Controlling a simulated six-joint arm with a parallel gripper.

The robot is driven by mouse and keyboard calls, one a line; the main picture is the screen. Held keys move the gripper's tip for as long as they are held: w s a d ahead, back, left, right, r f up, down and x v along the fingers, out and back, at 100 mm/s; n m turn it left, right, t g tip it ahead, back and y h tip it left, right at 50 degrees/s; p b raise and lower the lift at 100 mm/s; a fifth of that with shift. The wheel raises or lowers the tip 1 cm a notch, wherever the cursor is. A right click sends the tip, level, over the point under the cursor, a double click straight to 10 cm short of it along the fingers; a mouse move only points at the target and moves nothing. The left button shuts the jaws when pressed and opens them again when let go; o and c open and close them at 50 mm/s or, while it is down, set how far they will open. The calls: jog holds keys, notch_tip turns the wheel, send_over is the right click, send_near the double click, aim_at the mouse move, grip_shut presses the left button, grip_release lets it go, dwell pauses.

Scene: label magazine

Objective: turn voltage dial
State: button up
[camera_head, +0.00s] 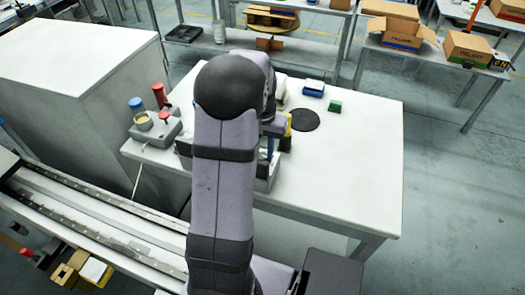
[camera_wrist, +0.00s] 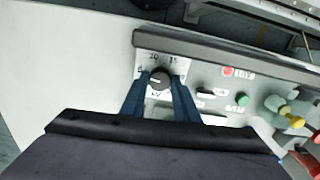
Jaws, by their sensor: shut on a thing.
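The voltage dial (camera_wrist: 159,78) is a dark round knob with a pale mark, on a light panel printed with numbers around it. It shows in the wrist view at the upper middle. My gripper (camera_wrist: 159,88) has its two blue fingers on either side of the dial, shut on it. The grey panel (camera_wrist: 205,82) that carries the dial also has a red button (camera_wrist: 228,71), a green button (camera_wrist: 241,99) and dark switches. In the head view my arm hides the dial and most of the panel.
In the head view, a grey block (camera_head: 157,129) with blue and red pieces stands left on the white table (camera_head: 360,150). The table's right side is clear.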

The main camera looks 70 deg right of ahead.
aim_at(263, 155)
dwell(0.4)
jog(key=o, duration=1)
jog(key=shift+r, duration=0.15)
jog(key=shift+r+b, duration=1)
jog(key=shift+r, duration=2.55)
jog(key=w+a+r+n+p, duration=0.2)
jog(key=w+a+n+p, duration=0.45)
jog(key=w+a, duration=1.15)
jog(key=s+a+n+p, duration=0.1)
jog(key=a+n, duration=0.2)
jog(key=a, duration=0.5)
jog(key=s+a+n+p, duration=0.1)
jog(key=a+n, duration=0.3)
jog(key=a, duration=0.4)
jog(key=s+a+n+p, duration=0.1)
jog(key=s+a+n, duration=0.1)
jog(key=a+n, duration=0.2)
jog(key=shift+a+f, duration=0.1)
jog(key=shift+a, duration=1.8)
